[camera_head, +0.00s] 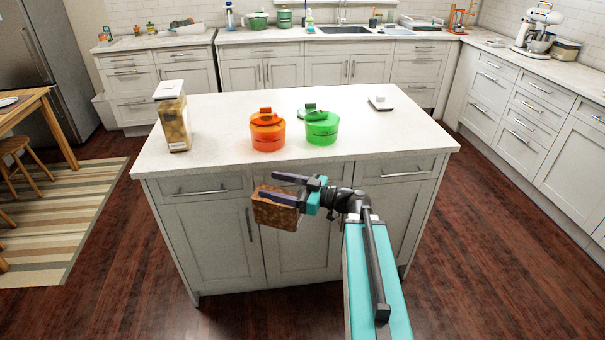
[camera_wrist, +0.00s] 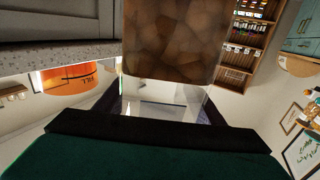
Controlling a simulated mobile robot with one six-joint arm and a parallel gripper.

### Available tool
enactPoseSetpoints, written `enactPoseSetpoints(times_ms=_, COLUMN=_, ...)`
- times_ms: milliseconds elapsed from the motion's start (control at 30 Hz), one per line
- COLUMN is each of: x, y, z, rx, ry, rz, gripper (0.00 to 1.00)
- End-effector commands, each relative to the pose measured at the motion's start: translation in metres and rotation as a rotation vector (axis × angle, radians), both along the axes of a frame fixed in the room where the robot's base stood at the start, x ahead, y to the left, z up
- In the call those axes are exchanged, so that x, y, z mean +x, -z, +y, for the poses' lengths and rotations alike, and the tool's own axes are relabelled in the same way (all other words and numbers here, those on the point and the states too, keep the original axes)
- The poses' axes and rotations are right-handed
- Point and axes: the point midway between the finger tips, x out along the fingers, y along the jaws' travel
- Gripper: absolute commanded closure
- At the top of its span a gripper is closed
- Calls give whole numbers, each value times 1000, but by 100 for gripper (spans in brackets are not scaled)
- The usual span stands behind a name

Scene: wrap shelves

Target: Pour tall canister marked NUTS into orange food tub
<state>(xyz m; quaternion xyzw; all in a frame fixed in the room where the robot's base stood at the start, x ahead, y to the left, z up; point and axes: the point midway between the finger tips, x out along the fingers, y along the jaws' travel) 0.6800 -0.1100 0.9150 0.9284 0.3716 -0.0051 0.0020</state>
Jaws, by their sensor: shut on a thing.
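My gripper (camera_head: 285,187) is shut on a clear canister with brown chunky contents (camera_head: 275,212), in front of the island's near edge and below its top. The canister looks tilted on its side; no marking on it is readable. In the wrist view its clear wall and brown contents (camera_wrist: 172,40) fill the upper middle. The orange food tub (camera_head: 267,131) stands on the island top, beyond and above the held canister, apart from it. The tub also shows in the wrist view (camera_wrist: 68,78) at the left, with dark lettering.
A green tub (camera_head: 321,129) stands just right of the orange one. A tall clear canister with tan contents (camera_head: 174,124) stands at the island's left. A small white item (camera_head: 381,103) lies at the back right. The island top (camera_head: 390,140) is clear at the front right.

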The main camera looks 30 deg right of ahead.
Motion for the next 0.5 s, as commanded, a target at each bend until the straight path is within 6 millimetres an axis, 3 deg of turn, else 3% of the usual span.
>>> enactPoseSetpoints(times_ms=33, x=1, y=4, z=17, rx=6, ry=-29, rz=-1, gripper=100)
enactPoseSetpoints(times_ms=233, x=0, y=19, z=70, rx=10, ry=-118, rz=-6, gripper=100)
enactPoseSetpoints(times_ms=500, x=-3, y=31, z=107, rx=12, ry=-182, rz=-9, gripper=100)
